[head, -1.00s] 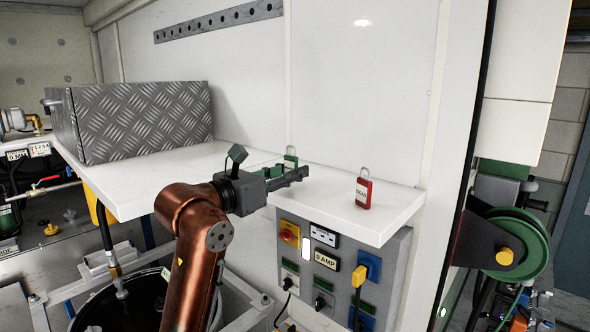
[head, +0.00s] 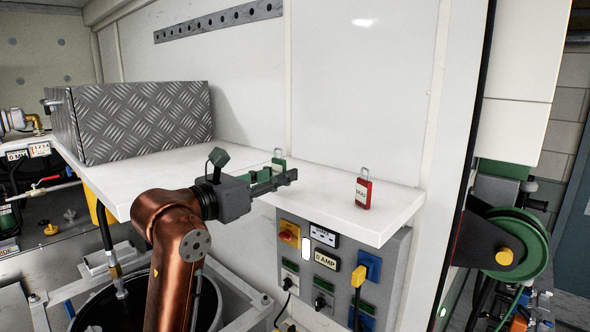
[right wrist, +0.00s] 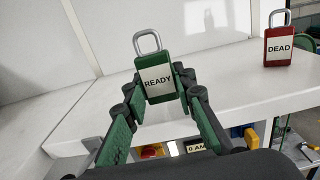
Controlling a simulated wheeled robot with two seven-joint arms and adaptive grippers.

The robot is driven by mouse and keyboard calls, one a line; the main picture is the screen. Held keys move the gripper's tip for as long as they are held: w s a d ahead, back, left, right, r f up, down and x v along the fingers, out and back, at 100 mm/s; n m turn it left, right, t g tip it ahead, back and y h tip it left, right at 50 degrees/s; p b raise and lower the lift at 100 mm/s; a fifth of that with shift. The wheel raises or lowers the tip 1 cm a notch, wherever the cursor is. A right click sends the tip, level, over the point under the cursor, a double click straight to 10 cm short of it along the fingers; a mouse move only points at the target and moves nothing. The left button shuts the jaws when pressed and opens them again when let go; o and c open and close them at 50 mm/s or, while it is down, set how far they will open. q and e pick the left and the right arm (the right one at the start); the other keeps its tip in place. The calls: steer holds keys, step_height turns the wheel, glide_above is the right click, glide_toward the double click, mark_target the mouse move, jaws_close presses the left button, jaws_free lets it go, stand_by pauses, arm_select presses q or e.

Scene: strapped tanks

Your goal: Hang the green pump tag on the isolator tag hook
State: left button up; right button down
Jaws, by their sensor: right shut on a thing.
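The green pump tag (right wrist: 156,84), with a metal shackle and a white "READY" label, stands upright between the fingertips of my right gripper (right wrist: 163,92) in the right wrist view. In the head view the green tag (head: 279,161) shows small behind the fingers of my right gripper (head: 284,176), over the white shelf. The fingers are shut on it. I cannot tell the gap between tag and shelf. I cannot make out the isolator tag hook. A red and yellow isolator switch (head: 289,232) sits on the grey panel (head: 345,247) below the shelf. My left gripper is not in view.
A red "DEAD" tag (head: 363,189) stands on the white shelf (head: 400,205) near its right end; it also shows in the right wrist view (right wrist: 280,46). A diamond-plate box (head: 140,122) fills the shelf's left part. A yellow plug (head: 358,276) is on the panel.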

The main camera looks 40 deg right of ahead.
steer(key=shift+a, duration=1.05)
steer(key=shift+s, duration=0.1)
